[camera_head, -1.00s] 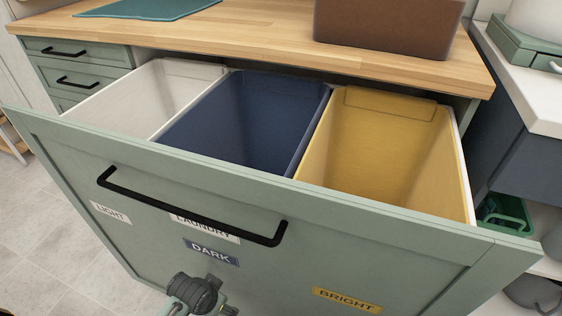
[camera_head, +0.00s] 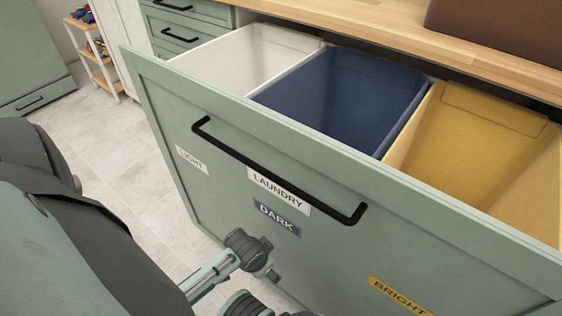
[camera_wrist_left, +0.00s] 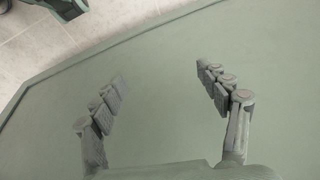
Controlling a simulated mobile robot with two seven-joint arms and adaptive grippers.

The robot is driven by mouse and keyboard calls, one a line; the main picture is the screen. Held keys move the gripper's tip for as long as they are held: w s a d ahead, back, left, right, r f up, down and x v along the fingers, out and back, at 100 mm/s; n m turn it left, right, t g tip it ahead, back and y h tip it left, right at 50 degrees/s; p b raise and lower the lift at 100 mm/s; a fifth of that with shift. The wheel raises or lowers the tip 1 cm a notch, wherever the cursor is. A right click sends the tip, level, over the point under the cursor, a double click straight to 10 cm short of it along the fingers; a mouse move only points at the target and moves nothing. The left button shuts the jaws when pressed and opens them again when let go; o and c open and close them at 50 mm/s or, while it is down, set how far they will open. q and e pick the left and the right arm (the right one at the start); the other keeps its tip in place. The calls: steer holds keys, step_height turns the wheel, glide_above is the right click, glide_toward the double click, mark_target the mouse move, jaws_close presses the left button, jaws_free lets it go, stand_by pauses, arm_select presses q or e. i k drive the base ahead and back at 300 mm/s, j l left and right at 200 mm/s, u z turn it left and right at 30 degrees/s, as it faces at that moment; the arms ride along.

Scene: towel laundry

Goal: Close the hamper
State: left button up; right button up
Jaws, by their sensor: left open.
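The hamper (camera_head: 320,165) is a sage-green pull-out drawer, standing open from under the counter. Its front has a black bar handle (camera_head: 275,172) and LIGHT, LAUNDRY, DARK and BRIGHT labels. Inside are a white bin (camera_head: 225,62), a blue bin (camera_head: 345,95) and a yellow bin (camera_head: 470,150); the parts I can see look empty. In the left wrist view my left gripper (camera_wrist_left: 162,76) is open and empty, facing a plain green panel (camera_wrist_left: 160,120). I cannot tell whether it touches. In the head view a jointed part of my arm is low at the front, below the DARK label.
The wooden counter (camera_head: 340,28) overhangs the back of the bins, with a brown box (camera_head: 500,30) on it. Closed green drawers (camera_head: 180,30) are left of the hamper. Clear tiled floor (camera_head: 115,150) lies at the left, with a small shelf rack (camera_head: 95,55) beyond.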

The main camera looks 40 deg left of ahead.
mark_target(371, 196)
steer(key=k+j, duration=0.1)
steer(key=j, duration=0.25)
steer(key=k+j, duration=0.1)
steer(key=j, duration=0.6)
steer(key=k+j, duration=0.15)
steer(key=j, duration=0.2)
steer(key=l, duration=0.1)
